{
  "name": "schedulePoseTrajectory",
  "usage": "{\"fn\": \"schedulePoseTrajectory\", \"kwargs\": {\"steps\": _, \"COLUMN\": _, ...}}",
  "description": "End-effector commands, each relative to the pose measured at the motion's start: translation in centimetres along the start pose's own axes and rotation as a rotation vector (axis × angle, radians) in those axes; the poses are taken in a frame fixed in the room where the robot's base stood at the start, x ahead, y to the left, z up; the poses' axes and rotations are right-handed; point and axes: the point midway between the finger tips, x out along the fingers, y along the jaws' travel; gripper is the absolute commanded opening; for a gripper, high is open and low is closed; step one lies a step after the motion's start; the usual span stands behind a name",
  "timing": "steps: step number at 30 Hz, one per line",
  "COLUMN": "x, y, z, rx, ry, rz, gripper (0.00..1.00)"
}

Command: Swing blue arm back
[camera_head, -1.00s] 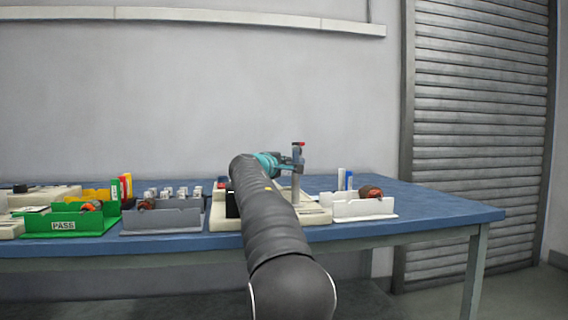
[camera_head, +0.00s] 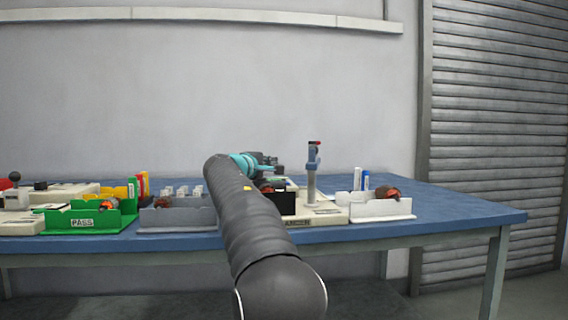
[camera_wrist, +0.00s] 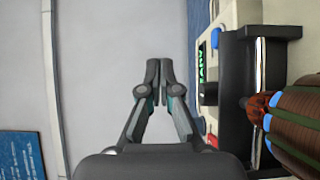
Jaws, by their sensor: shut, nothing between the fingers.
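The blue arm (camera_head: 313,163) sits on a light upright post (camera_head: 311,186) at the right end of the winding machine (camera_head: 325,213), with a red-tipped part on top. It looks foreshortened, so its exact direction is hard to tell. My gripper (camera_head: 280,168) is left of the post and apart from it, partly hidden by my own arm. In the wrist view my gripper (camera_wrist: 158,72) has its fingertips together, with nothing between them. A copper-wound armature (camera_wrist: 298,115) lies beside the black holder (camera_wrist: 238,85) to the right of the fingers. The blue arm cannot be made out there.
A white bin (camera_head: 378,209) with an armature stands right of the machine. A grey bin (camera_head: 177,220) and a green PASS bin (camera_head: 60,221) stand to the left. The blue table (camera_head: 440,208) is clear at its right end.

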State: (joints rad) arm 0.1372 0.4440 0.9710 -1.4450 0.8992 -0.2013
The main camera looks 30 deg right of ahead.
Motion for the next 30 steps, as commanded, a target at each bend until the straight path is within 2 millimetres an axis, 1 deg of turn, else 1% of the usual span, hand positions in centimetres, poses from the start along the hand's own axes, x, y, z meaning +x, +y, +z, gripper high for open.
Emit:
{"fn": "schedulePoseTrajectory", "kwargs": {"steps": 1, "x": -0.8, "y": 0.0, "z": -0.5, "rx": 0.000, "ry": 0.003, "rz": 0.001, "gripper": 0.00}}
{"fn": "schedulePoseTrajectory", "kwargs": {"steps": 3, "x": -1.7, "y": 0.1, "z": -0.9, "rx": 0.001, "ry": 0.002, "rz": 0.000, "gripper": 0.00}}
{"fn": "schedulePoseTrajectory", "kwargs": {"steps": 9, "x": -3.2, "y": 0.1, "z": -1.6, "rx": 0.002, "ry": 0.002, "rz": 0.000, "gripper": 0.00}}
{"fn": "schedulePoseTrajectory", "kwargs": {"steps": 30, "x": -3.3, "y": 0.1, "z": -1.6, "rx": 0.002, "ry": 0.001, "rz": 0.001, "gripper": 0.00}}
